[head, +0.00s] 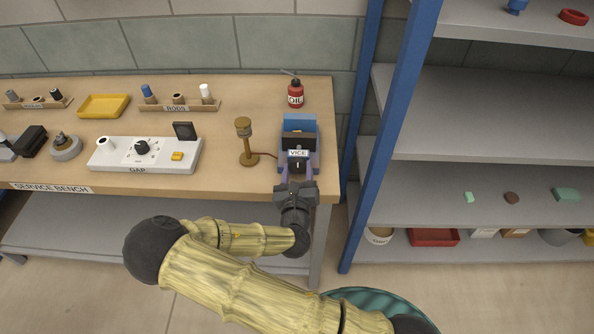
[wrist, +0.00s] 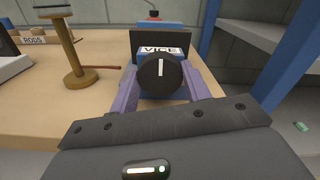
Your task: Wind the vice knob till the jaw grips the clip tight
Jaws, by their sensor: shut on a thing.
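The blue vice (head: 300,124) stands at the right end of the bench, with a white VICE label on its front. Its round black knob (wrist: 160,76) shows in the wrist view, its white line nearly upright. My gripper (wrist: 162,86) has its two purple fingers shut on the knob, one on each side. In the head view my gripper (head: 298,171) reaches the vice from the bench's front edge. A dark jaw plate (wrist: 160,45) rises behind the label. I cannot make out the clip or the gap at the jaw.
A brass post (head: 246,142) with a cable stands left of the vice. A red OIL can (head: 296,94) is behind it. The white GAP unit (head: 146,155) lies further left. A blue shelf upright (head: 390,130) rises close on the right.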

